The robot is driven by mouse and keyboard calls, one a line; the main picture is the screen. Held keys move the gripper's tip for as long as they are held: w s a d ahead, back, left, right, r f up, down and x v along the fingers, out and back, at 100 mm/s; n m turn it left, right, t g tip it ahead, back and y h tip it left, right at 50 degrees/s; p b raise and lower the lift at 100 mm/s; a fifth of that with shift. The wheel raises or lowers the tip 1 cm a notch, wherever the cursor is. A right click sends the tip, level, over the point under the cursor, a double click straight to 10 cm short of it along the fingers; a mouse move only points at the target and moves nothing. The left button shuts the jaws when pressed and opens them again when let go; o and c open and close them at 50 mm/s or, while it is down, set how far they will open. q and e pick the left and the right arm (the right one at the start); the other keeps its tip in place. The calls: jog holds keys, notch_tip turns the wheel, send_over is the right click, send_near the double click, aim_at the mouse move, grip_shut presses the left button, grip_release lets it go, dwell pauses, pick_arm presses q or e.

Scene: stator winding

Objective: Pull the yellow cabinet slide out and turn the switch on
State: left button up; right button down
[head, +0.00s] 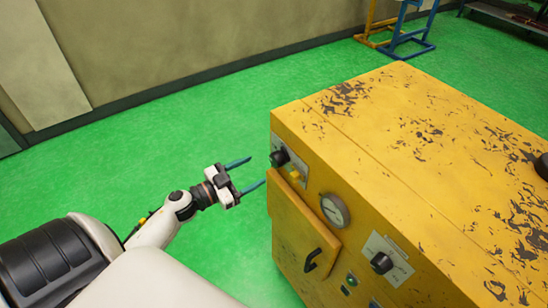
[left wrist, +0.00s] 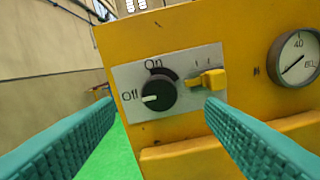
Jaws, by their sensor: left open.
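The yellow cabinet (head: 390,150) stands right of my left gripper. A black rotary switch (head: 279,157) sits on a pale plate at the upper left of its front. In the left wrist view the switch (left wrist: 156,94) has "On" and "Off" marks, and its white pointer faces "Off". A small yellow slide (head: 295,176) sits right of the switch; it also shows in the left wrist view (left wrist: 212,80). My left gripper (head: 257,170) is open and empty, its teal fingers pointing at the switch plate, apparently short of it. My right gripper is not in view.
A round gauge (head: 335,210), a second black knob (head: 381,262) and a yellow door with a black handle (head: 312,260) are on the same front. Blue and yellow stands (head: 408,40) are at the back. Green floor (head: 130,150) left of the cabinet is clear.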

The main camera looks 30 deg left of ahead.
aim_at(273, 161)
pick_arm(q)
jog(key=p+x, duration=0.1)
jog(key=x, duration=0.6)
jog(key=shift+w+f, duration=0.1)
jog(key=shift+w, duration=0.25)
jog(key=c, duration=1)
jog(key=shift+o, duration=0.2)
